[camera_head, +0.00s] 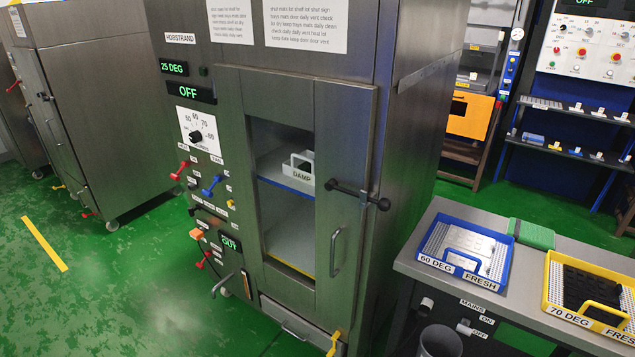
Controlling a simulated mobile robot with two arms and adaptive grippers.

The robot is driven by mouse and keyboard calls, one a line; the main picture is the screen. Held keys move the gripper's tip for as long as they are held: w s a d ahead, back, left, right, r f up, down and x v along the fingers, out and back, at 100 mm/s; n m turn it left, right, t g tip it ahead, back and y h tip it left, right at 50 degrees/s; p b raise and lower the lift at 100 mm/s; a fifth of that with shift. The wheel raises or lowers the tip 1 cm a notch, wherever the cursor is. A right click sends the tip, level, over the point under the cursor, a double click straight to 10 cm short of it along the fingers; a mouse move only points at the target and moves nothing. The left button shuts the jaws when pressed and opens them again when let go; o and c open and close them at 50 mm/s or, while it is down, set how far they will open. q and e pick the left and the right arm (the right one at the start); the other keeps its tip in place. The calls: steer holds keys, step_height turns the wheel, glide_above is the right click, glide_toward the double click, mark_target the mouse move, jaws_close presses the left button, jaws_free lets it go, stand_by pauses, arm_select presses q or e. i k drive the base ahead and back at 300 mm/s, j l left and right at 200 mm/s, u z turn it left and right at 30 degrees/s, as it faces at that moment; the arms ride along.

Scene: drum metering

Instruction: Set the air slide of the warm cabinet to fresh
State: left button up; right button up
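The warm cabinet (310,50) is a tall steel cabinet in the middle, with a "25 DEG" display, an "OFF" display and a temperature dial (197,137) on its left panel. Below the dial are a red lever (180,170), a blue lever (212,186), an orange knob (197,234) and a lower red lever (204,260). Their small labels are too small to read, so I cannot tell which is the air slide or its setting. The glazed door (345,125) looks shut, its black latch handle (358,195) across the frame. Neither gripper is in view.
A bench at right holds a blue "60 DEG FRESH" tray (428,261) and a yellow "70 DEG FRESH" tray (548,296). A grey bin (440,342) stands at the bench front. Another steel cabinet (100,110) is at left. Green floor (110,290) lies open at front left.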

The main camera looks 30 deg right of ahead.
mark_target(190, 209)
steer(key=i+j+z, duration=0.1)
steer(key=i+j, duration=0.35)
steer(key=j, duration=0.15)
steer(key=i+j+z, duration=0.15)
steer(key=i+j, duration=0.25)
steer(key=j, duration=0.25)
steer(key=i+j+z, duration=0.15)
steer(key=j, duration=0.2)
steer(key=i+j, duration=0.2)
steer(key=j, duration=0.15)
steer(key=i+j+z, duration=0.15)
steer(key=j, duration=0.2)
steer(key=i+j, duration=0.2)
steer(key=j, duration=0.15)
steer(key=z, duration=0.05)
